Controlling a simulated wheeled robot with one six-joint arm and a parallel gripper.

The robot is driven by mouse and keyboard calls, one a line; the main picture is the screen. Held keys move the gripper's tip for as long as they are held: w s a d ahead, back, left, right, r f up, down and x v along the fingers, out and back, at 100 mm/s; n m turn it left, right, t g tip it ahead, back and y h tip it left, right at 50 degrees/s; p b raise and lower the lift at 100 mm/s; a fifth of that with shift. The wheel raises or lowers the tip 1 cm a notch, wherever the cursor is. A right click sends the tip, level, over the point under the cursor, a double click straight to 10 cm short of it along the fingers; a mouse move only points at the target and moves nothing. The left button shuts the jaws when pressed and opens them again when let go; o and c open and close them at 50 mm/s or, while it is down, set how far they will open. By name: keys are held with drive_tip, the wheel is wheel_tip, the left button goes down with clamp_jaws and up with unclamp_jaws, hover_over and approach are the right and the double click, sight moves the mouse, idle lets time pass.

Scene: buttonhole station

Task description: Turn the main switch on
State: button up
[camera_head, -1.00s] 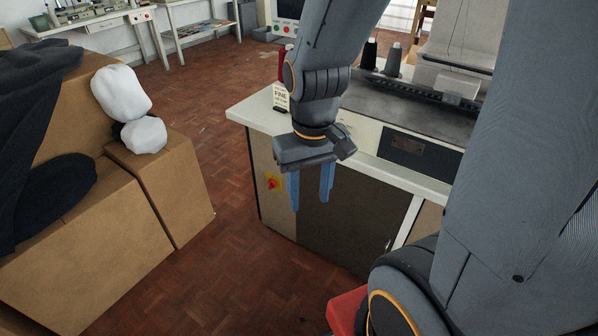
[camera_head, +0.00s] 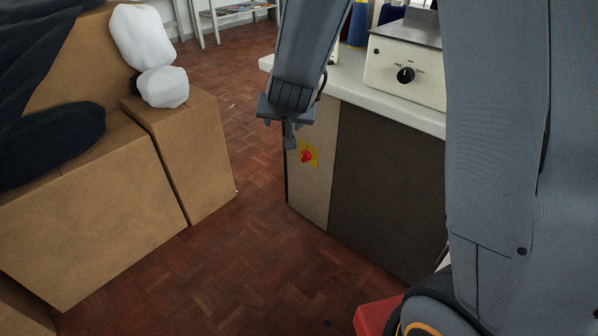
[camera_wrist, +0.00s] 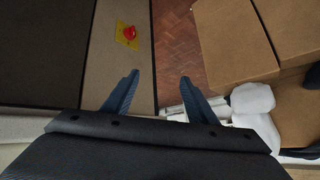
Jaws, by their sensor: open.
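The main switch (camera_head: 306,156) is a red rotary knob on a yellow plate, on the light front panel of the machine cabinet, low under the tabletop edge. It also shows in the wrist view (camera_wrist: 129,32), ahead of the fingers and left of their middle. My gripper (camera_head: 289,140) is above and slightly left of the switch in the head view, apart from it. In the wrist view its two blue fingers (camera_wrist: 156,84) are spread, with nothing between them. The knob's exact angle is too small to read.
Cardboard boxes (camera_head: 155,215) with white bundles (camera_head: 143,38) and dark cloth stand at the left. The cabinet's dark panel (camera_head: 385,190) lies right of the switch. A control box with a black dial (camera_head: 406,75) sits on the tabletop. Parquet floor (camera_head: 240,255) is clear between boxes and cabinet.

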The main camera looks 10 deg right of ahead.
sight(305, 157)
drive_tip(key=w+d+f+m+t+h+b, duration=0.1)
drive_tip(key=w+f+m+t+h+b, duration=0.4)
drive_tip(key=w+f+b, duration=0.85)
wheel_tip(305, 157, down, 13)
drive_tip(key=s+d+m+g+h+b, duration=0.1)
drive_tip(key=s+m+g+h+b, duration=0.15)
drive_tip(key=h+b, duration=0.95)
drive_tip(key=w+d+y+b, duration=0.2)
drive_tip(key=w+d+b, duration=0.2)
drive_tip(key=d+b, duration=0.2)
drive_tip(key=shift+d+g+y+b, duration=0.2)
drive_tip(key=shift+g+y+b, duration=0.25)
drive_tip(key=shift+b, duration=0.25)
drive_tip(key=shift+w, duration=0.1)
drive_tip(key=c, duration=1.1)
drive_tip(key=shift+o, duration=0.2)
